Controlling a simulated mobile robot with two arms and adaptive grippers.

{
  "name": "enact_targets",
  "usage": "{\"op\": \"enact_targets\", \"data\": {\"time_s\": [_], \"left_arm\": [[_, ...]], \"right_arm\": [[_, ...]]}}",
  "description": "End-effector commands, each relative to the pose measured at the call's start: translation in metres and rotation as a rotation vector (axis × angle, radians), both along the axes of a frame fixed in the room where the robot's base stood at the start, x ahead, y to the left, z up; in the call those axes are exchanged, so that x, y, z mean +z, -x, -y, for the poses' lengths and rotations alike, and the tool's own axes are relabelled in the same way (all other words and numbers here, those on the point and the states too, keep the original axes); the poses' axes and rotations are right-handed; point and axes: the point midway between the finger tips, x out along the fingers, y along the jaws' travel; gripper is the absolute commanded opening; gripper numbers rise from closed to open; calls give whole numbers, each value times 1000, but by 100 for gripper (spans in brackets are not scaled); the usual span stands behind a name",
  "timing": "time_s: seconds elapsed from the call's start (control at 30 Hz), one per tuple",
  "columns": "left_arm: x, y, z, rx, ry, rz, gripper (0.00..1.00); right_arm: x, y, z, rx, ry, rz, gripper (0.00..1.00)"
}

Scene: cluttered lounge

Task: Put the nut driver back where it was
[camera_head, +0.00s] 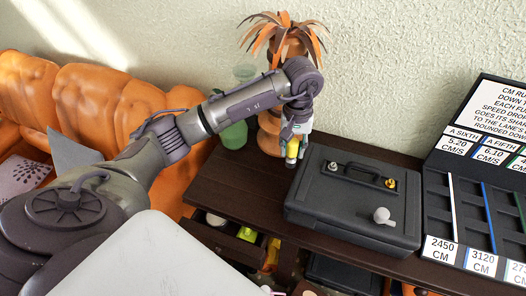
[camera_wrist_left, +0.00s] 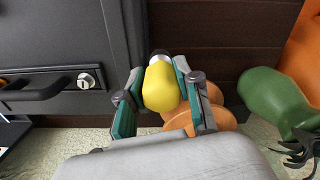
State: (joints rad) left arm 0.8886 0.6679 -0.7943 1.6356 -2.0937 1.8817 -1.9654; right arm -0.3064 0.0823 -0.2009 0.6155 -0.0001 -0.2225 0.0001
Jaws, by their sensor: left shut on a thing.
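The nut driver, with a yellow handle (camera_wrist_left: 160,88), is held between the two fingers of my left gripper (camera_wrist_left: 158,70). A dark and metallic part shows at its far end in the left wrist view. In the head view, my left gripper (camera_head: 294,137) points down over the dark wooden sideboard, just left of the black case, with the yellow handle (camera_head: 291,149) showing below it. I cannot tell whether the nut driver touches the sideboard top. My right gripper is not in view.
The black case (camera_head: 350,205) with a handle stands right of the gripper. Behind are an orange vase (camera_head: 268,135) and a green one (camera_head: 234,136). A sign board with slots (camera_head: 470,200) stands right. An open drawer (camera_head: 222,238) holds small things. An orange sofa (camera_head: 100,95) is left.

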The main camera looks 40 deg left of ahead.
Motion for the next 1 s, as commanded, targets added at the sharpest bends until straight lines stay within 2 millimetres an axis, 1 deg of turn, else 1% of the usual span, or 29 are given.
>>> {"op": "enact_targets", "data": {"time_s": [0.03, 0.2, 0.3, 0.4, 0.5, 0.7, 0.77, 1.0], "left_arm": [[-5, 2, -14, 6, -3, -5, 0], [-28, 4, -51, 5, -2, -5, 0], [-37, 3, -66, 2, -1, -2, 0], [-43, 4, -75, 0, -1, 0, 0], [-49, 4, -77, -1, 0, 0, 0], [-77, 4, -77, -1, 1, -2, 0], [-82, 4, -77, 0, 0, -1, 0], [-86, 3, -77, -1, -1, 3, 0]], "right_arm": [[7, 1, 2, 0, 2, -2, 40], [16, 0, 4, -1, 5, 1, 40], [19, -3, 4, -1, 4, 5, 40], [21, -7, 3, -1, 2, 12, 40], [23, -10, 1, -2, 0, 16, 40], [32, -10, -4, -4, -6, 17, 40], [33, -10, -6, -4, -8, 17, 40], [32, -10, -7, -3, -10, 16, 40]]}}
